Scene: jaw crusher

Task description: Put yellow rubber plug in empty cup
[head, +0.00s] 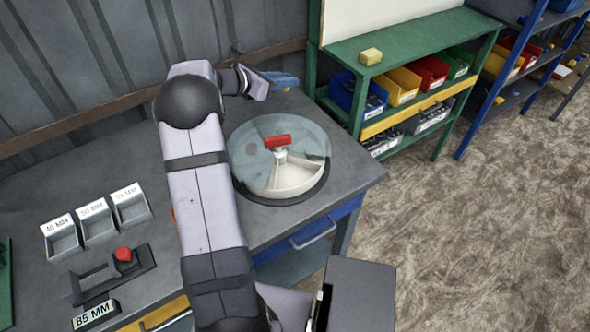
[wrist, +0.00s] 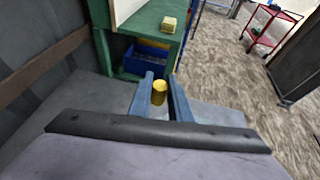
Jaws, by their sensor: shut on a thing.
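My gripper (head: 282,80) is at the back of the grey table, with blue fingers. In the wrist view its fingers (wrist: 161,95) are shut on the yellow rubber plug (wrist: 159,90), a small yellow cylinder whose top shows between them. The plug cannot be made out clearly in the head view. No separate cup can be identified for sure. A round white divided dish (head: 290,182) stands on the table to the front of my gripper, under a clear lid (head: 245,150) with a red handle (head: 277,141).
Labelled grey trays (head: 97,222) and a red-knobbed fixture (head: 123,256) occupy the table's left side. A green shelf (head: 425,40) with coloured bins stands behind right, with a yellow block (head: 371,56) on top. A ribbed wall (head: 90,60) bounds the back.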

